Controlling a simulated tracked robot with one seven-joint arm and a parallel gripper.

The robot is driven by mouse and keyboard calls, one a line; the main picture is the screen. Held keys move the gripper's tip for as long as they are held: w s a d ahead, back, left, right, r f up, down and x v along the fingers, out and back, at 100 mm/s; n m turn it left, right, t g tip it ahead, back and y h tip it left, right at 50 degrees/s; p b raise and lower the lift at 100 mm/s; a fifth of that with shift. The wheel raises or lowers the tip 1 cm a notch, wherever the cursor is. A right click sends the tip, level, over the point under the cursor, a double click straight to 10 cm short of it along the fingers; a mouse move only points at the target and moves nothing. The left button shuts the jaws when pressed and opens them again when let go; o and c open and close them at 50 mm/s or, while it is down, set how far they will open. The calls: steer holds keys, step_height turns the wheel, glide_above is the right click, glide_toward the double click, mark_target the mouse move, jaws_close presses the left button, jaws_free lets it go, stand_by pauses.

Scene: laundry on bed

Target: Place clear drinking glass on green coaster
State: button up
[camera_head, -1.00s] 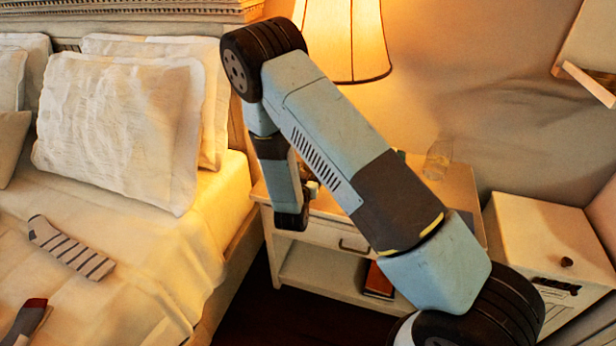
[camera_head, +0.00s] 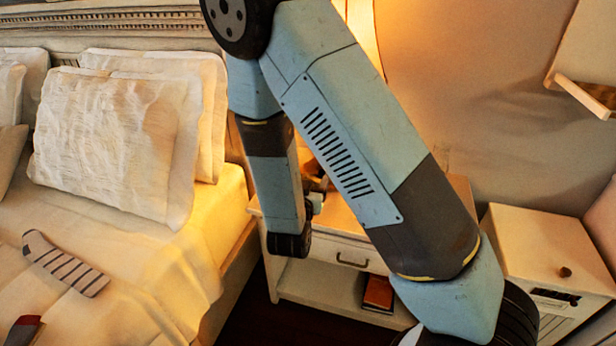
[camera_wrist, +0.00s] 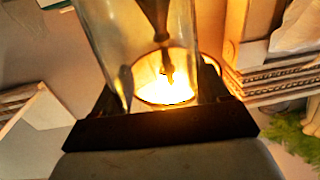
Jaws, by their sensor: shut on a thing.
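In the wrist view my gripper (camera_wrist: 165,95) is shut on the clear drinking glass (camera_wrist: 105,45). The glass stands up between the dark fingers, and the glowing lamp shows behind it. In the head view my arm hides the gripper and the glass. I cannot make out the green coaster in either view now. A fuzzy green patch (camera_wrist: 290,135) lies at the right edge of the wrist view; I cannot tell what it is.
The nightstand (camera_head: 325,287) stands between the bed (camera_head: 222,205) and a white cabinet (camera_head: 535,235). A reddish book (camera_head: 378,294) lies on its lower shelf. A lit lamp (camera_head: 363,25) is behind my arm. Striped socks (camera_head: 66,264) lie on the bed.

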steer(key=shift+s+r, duration=0.2)
steer(key=shift+s, duration=0.1)
steer(key=shift+w+d, duration=0.1)
steer(key=shift+d, duration=0.1)
steer(key=w+d+r, duration=0.2)
steer(key=w+d, duration=1.7)
steer(key=d, duration=0.1)
steer(key=s+a, duration=0.6)
steer(key=s+a+f, duration=0.1)
steer(key=s+a, duration=0.5)
steer(key=a, duration=0.1)
steer(key=s+a+f, duration=0.1)
steer(key=s+a, duration=0.5)
steer(key=a, duration=0.1)
steer(key=shift+s, duration=0.3)
steer(key=shift+s+a, duration=0.2)
steer(key=shift+s, duration=0.35)
